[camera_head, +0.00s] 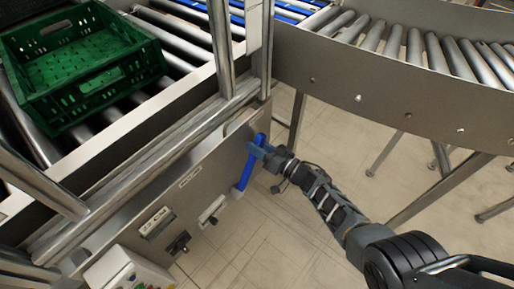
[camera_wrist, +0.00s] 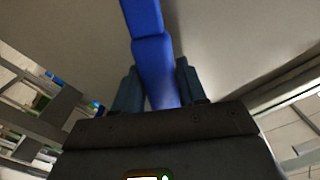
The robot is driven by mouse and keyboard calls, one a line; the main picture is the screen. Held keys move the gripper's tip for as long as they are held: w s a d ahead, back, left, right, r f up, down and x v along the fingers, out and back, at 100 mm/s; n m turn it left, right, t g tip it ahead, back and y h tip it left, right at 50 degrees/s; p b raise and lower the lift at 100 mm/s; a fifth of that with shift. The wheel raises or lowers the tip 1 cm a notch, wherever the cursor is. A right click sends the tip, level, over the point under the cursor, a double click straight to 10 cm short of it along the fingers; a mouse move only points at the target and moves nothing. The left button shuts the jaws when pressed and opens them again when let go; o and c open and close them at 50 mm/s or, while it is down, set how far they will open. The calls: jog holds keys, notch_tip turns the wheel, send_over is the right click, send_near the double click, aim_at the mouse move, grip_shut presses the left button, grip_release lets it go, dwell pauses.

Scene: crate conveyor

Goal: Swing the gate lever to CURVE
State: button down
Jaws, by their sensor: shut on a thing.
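The gate lever (camera_head: 246,168) is a blue bar on the side panel of the conveyor frame. It leans slightly, with its upper end to the right and its lower end at a pale mount. My gripper (camera_head: 262,150) comes from the right and is shut on the lever near its upper end. In the wrist view the blue lever (camera_wrist: 152,62) runs between the two fingers of my gripper (camera_wrist: 158,88). The small labels on the panel are too small to read, so I cannot tell which position is CURVE.
A green crate (camera_head: 128,55) sits on the roller conveyor at the upper left. A curved roller conveyor (camera_head: 390,85) runs across the upper right. Metal posts (camera_head: 222,50) stand by the panel. A control box (camera_head: 128,270) is at the bottom left. Tiled floor lies below.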

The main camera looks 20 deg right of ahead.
jog(key=shift+d+f, duration=0.1)
jog(key=shift+d, duration=0.1)
jog(key=c, duration=0.7)
grip_release()
jog(key=shift+w, duration=0.1)
jog(key=shift+p+v, duration=1.15)
jog(key=shift+v, duration=2.75)
